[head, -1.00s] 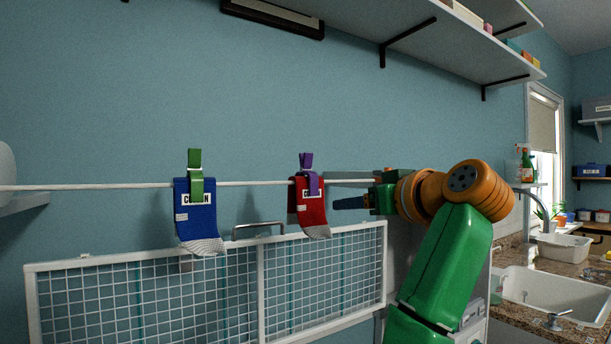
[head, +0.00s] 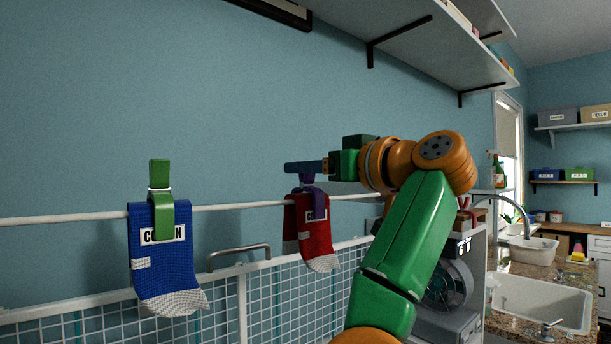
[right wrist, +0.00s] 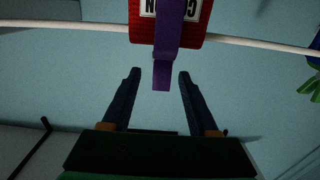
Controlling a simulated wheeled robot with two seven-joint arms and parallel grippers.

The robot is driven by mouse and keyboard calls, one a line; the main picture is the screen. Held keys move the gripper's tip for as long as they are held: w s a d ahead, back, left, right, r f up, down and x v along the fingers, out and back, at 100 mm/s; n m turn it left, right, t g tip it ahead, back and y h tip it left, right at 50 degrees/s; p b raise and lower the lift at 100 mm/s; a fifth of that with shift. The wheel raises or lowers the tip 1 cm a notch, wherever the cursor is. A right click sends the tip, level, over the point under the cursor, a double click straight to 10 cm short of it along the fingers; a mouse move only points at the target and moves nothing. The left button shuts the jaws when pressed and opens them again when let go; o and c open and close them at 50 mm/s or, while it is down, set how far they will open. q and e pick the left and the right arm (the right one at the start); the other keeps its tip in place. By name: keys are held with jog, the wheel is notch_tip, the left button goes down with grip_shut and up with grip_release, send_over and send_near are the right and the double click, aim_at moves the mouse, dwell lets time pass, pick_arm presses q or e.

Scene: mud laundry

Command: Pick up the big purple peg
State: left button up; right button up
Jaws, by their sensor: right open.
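The purple peg (head: 318,204) clips a red sock (head: 316,238) to the white clothesline (head: 236,207), and its top is partly hidden behind my right gripper (head: 290,168) in the head view. In the right wrist view the peg (right wrist: 167,45) points down toward the gap between the fingers. My right gripper (right wrist: 159,74) is open, one blue finger on each side of the peg's end, and it holds nothing. A green peg (head: 161,190) clips a blue sock (head: 165,262) to the line at left. My left gripper is out of view.
A white wire rack (head: 240,310) stands below the line, against the blue wall. A shelf (head: 420,50) juts out overhead. A counter with a sink (head: 540,300) is at right.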

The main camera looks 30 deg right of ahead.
jog(key=w, duration=0.1)
jog(key=w+p, duration=0.1)
jog(key=w, duration=0.2)
jog(key=shift+w+a+f, duration=0.25)
jog(key=shift+w+f, duration=0.05)
jog(key=shift+w, duration=0.1)
jog(key=shift+s+r, duration=0.15)
jog(key=shift+s, duration=0.2)
jog(key=c, duration=0.7)
grip_shut()
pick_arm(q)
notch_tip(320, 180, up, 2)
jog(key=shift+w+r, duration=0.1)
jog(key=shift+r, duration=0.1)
pick_arm(e)
jog(key=shift+w, duration=0.1)
jog(key=shift+r, duration=0.1)
